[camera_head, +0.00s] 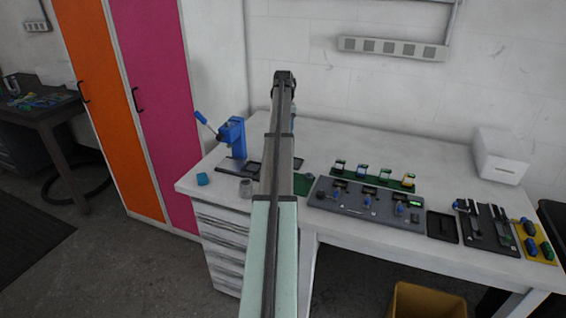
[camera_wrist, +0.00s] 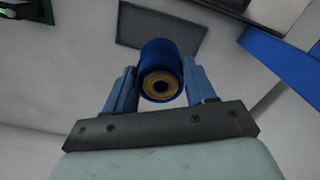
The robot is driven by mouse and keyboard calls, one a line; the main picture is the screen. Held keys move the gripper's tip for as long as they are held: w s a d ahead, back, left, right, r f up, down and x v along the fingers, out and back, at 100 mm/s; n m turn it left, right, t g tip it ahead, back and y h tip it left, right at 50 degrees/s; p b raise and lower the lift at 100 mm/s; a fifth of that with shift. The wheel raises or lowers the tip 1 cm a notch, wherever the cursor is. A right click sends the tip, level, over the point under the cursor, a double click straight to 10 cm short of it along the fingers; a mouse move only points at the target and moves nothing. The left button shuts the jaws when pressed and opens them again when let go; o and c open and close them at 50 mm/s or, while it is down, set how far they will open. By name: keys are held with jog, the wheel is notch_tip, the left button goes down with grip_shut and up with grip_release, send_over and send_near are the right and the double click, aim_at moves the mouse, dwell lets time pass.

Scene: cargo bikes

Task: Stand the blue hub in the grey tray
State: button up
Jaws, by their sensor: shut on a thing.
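The blue hub (camera_wrist: 158,50) shows in the wrist view as a blue cylinder with a yellow-orange ring and dark bore at the end facing me. My gripper (camera_wrist: 160,69) is shut on it, with one blue finger on each side. A dark grey flat tray (camera_wrist: 190,40) lies beyond the hub in the wrist view, partly hidden by it. The hub appears apart from the tray, but I cannot tell the height.
A blue lever press (camera_head: 233,137) stands left of the tray; its blue part (camera_wrist: 285,65) also shows at right in the wrist view. A grey fixture board (camera_head: 340,205) lies to the right.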

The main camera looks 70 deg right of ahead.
jog(key=shift+n, duration=0.4)
jog(key=shift+f, duration=5)
jog(key=o, duration=1)
jog(key=shift+f, duration=0.15)
jog(key=shift+o, duration=0.2)
notch_tip(320, 180, up, 12)
jog(key=shift+r, duration=0.15)
